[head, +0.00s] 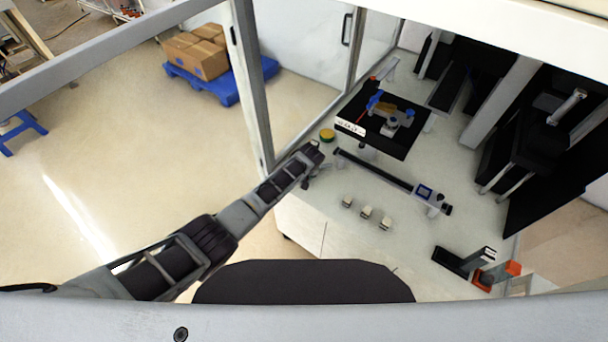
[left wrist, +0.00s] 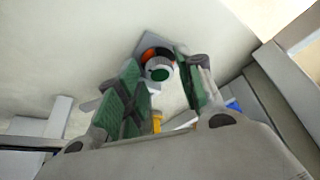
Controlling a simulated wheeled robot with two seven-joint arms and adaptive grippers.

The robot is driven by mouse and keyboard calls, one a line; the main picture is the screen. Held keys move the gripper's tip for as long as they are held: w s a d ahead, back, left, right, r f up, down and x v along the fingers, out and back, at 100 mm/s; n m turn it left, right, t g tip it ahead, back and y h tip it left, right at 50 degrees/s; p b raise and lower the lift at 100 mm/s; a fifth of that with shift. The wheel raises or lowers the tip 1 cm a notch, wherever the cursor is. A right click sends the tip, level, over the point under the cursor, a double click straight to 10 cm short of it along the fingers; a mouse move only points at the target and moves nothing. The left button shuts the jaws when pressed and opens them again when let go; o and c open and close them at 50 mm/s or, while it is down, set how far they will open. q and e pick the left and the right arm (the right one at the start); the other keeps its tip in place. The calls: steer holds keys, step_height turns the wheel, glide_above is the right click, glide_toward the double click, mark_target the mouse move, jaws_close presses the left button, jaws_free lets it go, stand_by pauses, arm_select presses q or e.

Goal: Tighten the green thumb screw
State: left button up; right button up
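In the left wrist view, a round grey knurled knob with a green centre (left wrist: 160,73), which looks like the green thumb screw, sits by an orange and dark ring on a grey base. My left gripper (left wrist: 157,82) is open. Its green-padded fingers are apart on either side of the line to the knob; I cannot tell whether they touch it. In the head view my left gripper (head: 311,163) is at the near left edge of the white bench. The knob cannot be made out there. My right gripper is not in view.
The white bench (head: 310,205) carries a yellow-green round item (head: 327,135), a black platform (head: 400,145) with blue parts, a long black rail (head: 375,168) and several small blocks (head: 366,211). A frame post (head: 252,90) stands left of the bench. Tall dark equipment (head: 545,125) fills the right.

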arm_select(q)
steer(key=shift+c, duration=0.3)
steer(key=c, duration=0.7)
